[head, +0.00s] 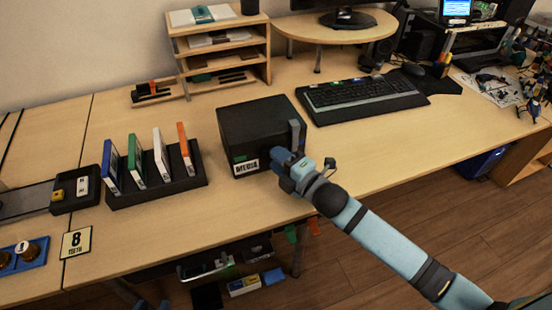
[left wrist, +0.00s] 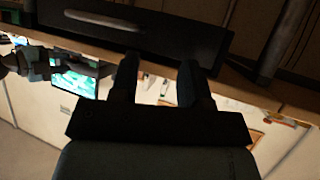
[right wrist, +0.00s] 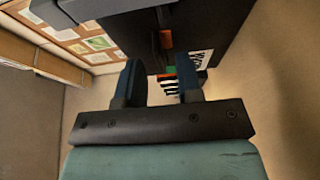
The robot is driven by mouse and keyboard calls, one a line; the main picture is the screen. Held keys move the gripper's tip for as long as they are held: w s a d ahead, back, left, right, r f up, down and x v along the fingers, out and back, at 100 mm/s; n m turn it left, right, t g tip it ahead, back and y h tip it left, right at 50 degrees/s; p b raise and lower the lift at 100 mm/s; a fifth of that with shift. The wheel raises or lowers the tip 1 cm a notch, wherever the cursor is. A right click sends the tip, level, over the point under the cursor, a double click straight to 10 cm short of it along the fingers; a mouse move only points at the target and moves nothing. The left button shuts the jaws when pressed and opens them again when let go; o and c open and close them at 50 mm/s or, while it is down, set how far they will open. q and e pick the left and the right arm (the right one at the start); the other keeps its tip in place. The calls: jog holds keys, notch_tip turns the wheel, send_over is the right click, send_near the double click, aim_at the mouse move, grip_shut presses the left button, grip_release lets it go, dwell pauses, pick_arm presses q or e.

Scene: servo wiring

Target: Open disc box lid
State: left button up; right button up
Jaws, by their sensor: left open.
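The disc box (head: 262,125) is a black box on the desk with a white "MEDIA" label (head: 247,167) on its front. Its top looks flat and closed. A grey upright bar (head: 296,136) stands at its right side. My right gripper (head: 283,158) is at the box's front right corner; contact is unclear. In the right wrist view its blue fingers (right wrist: 158,82) are apart with nothing between them, and the dark box (right wrist: 205,30) fills the top. My left gripper is outside the head view; its dark fingers (left wrist: 156,80) are apart and empty in the left wrist view.
A black rack (head: 160,185) with several coloured cases stands left of the box. A keyboard (head: 360,97) lies to its right, and a wooden shelf (head: 218,55) stands behind. A dark panel with a grey handle (left wrist: 105,20) is close in the left wrist view.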

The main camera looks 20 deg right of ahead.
jog(key=shift+w+a, duration=0.25)
jog(key=shift+w, duration=0.25)
grip_shut()
